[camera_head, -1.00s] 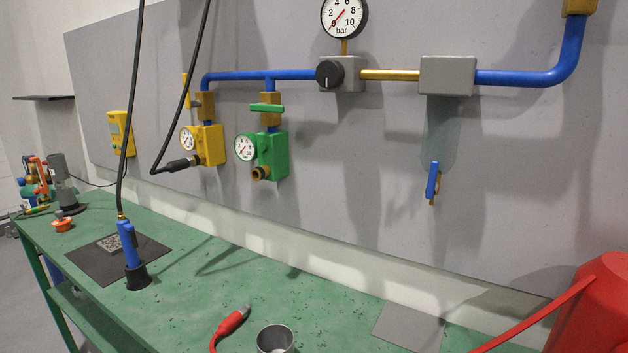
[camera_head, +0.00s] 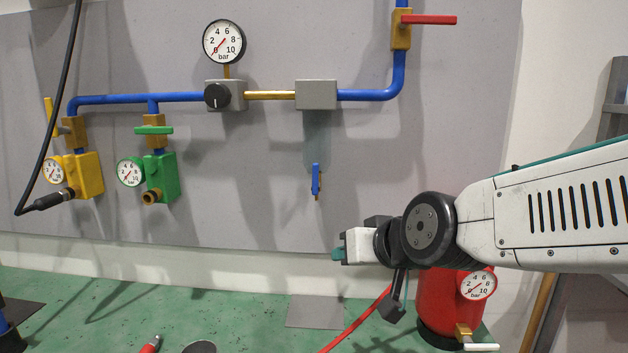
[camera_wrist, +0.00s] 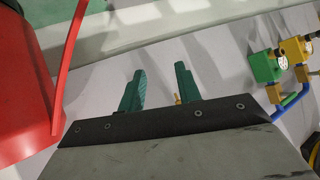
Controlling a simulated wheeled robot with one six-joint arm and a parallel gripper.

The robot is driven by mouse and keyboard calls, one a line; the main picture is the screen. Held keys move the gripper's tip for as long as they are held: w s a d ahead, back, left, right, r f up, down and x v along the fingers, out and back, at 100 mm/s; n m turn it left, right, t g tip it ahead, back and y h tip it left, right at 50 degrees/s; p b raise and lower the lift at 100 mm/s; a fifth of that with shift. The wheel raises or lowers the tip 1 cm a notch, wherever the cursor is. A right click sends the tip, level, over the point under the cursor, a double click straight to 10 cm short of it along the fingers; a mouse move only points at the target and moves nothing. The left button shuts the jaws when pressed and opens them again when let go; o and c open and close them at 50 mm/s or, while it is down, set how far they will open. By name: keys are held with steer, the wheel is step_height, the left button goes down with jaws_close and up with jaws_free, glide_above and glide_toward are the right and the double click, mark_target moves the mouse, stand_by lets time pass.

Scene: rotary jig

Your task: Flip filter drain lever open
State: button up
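The filter is a grey block (camera_head: 316,95) with a translucent bowl (camera_head: 317,138) hanging under it on the wall panel. The blue drain lever (camera_head: 316,178) hangs upright below the bowl, in front of a small brass outlet. My gripper (camera_head: 337,254) is below and slightly right of the lever in the head view, apart from it. In the wrist view the two teal fingers of my gripper (camera_wrist: 160,84) stand apart with nothing held between them. A small brass piece (camera_wrist: 177,98) shows beside the right finger, probably the drain outlet; the blue lever is not clear there.
A red tank (camera_head: 446,310) with a gauge stands under my arm, and its red hose (camera_head: 360,325) crosses the green bench (camera_head: 245,305). The regulator (camera_head: 222,95), green valve unit (camera_head: 162,176) and yellow valve unit (camera_head: 88,174) are left. The panel around the lever is clear.

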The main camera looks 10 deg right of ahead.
mark_target(315, 179)
steer(key=w+a+r+m+t+h, duration=0.5)
steer(key=a+r+m+t+h, duration=0.2)
steer(key=t+h, duration=0.35)
steer(key=shift+t, duration=0.35)
steer(key=x, duration=0.7)
steer(key=shift+d+r, duration=0.1)
